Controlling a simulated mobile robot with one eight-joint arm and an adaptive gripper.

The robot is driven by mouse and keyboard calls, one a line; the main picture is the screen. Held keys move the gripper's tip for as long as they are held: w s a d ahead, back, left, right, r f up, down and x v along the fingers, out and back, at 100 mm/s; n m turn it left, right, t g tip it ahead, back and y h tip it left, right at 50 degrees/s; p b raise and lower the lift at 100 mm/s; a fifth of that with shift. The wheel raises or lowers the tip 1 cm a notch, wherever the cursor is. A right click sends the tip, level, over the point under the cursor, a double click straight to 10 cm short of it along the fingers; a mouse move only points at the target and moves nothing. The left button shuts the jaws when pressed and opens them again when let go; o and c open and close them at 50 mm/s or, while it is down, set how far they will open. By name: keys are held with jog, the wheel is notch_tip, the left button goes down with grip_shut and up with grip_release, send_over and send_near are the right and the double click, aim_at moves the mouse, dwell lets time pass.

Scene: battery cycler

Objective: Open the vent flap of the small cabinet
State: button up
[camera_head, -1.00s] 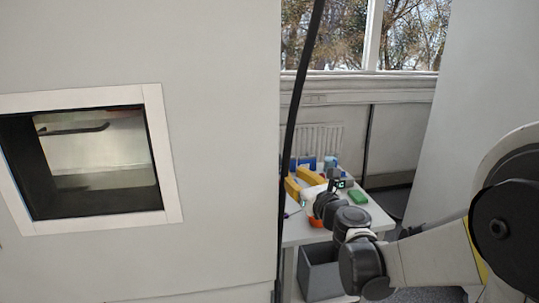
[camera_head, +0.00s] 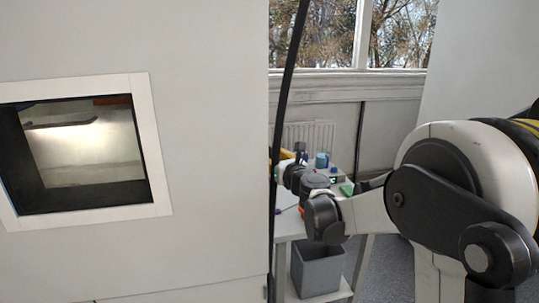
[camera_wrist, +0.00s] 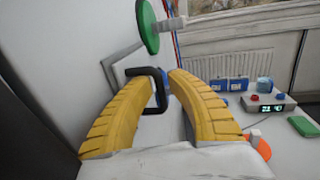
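A black bracket-shaped handle (camera_wrist: 160,88) shows in the wrist view, beside a pale wall with a grey-edged frame (camera_wrist: 118,64). It appears to belong to the vent flap, but the flap's outline is not clear. My gripper (camera_wrist: 161,77) has two yellow ribbed fingers standing apart, with the handle seen between their tips. I cannot tell whether either finger touches it. The small cabinet cannot be told for sure there.
A large cabinet (camera_head: 215,120) fills the left; a grey bin (camera_head: 318,268) stands under the bench.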

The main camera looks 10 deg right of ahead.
grip_shut()
jog(key=shift+w+d+y, duration=0.1)
jog(key=shift+d+y, duration=0.1)
jog(key=shift+y, duration=0.1)
jog(key=w+d+n+g+y+p, duration=0.3)
jog(key=w+d+n+g+y, duration=0.3)
jog(key=y, duration=0.5)
jog(key=shift+w+n+g+p, duration=0.35)
jog(key=shift+w+n+g, duration=0.75)
jog(key=shift+n, duration=0.7)
jog(key=shift+s, duration=0.1)
grip_release()
